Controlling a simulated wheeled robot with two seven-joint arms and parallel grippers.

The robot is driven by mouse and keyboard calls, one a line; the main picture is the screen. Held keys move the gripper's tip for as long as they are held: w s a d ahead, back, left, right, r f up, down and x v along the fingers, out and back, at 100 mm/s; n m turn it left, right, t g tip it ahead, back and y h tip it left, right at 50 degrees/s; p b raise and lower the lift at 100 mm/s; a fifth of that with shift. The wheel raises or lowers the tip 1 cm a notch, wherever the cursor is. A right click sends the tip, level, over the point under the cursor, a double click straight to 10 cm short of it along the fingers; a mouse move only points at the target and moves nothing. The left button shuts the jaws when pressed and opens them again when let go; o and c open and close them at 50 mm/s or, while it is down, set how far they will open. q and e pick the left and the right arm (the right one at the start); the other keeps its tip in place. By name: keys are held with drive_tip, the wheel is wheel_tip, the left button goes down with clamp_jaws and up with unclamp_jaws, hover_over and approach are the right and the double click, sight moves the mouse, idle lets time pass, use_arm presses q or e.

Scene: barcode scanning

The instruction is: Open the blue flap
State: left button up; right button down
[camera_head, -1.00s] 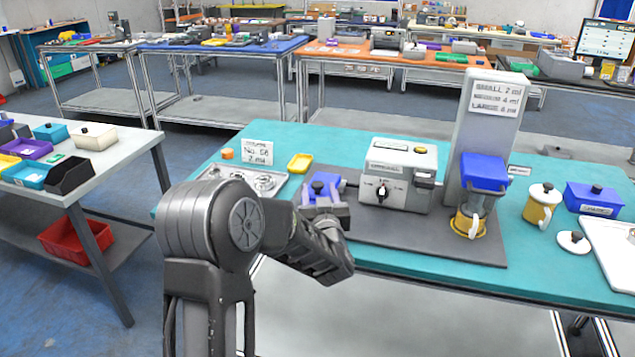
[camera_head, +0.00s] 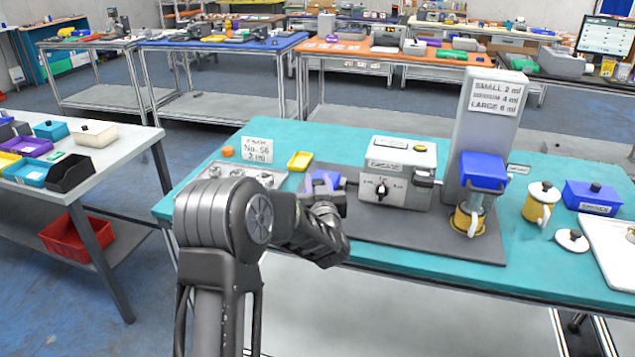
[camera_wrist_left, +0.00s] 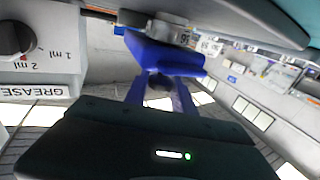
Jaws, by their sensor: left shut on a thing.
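The blue flap (camera_head: 338,181) is at the left end of the grey machine (camera_head: 398,172) with a dial. It is partly hidden by my left gripper (camera_head: 324,188). In the left wrist view the blue flap (camera_wrist_left: 155,52) is ahead of the gripper, seen at an angle. A small dark knob (camera_wrist_left: 158,80) on it lies between the two fingers of my left gripper (camera_wrist_left: 160,88), which are shut on it. Finger contact is hard to see exactly. My right gripper is not in view.
A yellow dish (camera_head: 300,161), an orange cap (camera_head: 228,151) and a metal tray stand to the left. A blue-topped dispenser (camera_head: 482,172) over a yellow mug (camera_head: 468,219) is at the right. The dark mat (camera_head: 430,238) in front is clear.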

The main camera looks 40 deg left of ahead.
use_arm(q)
clamp_jaws()
idle(0.8)
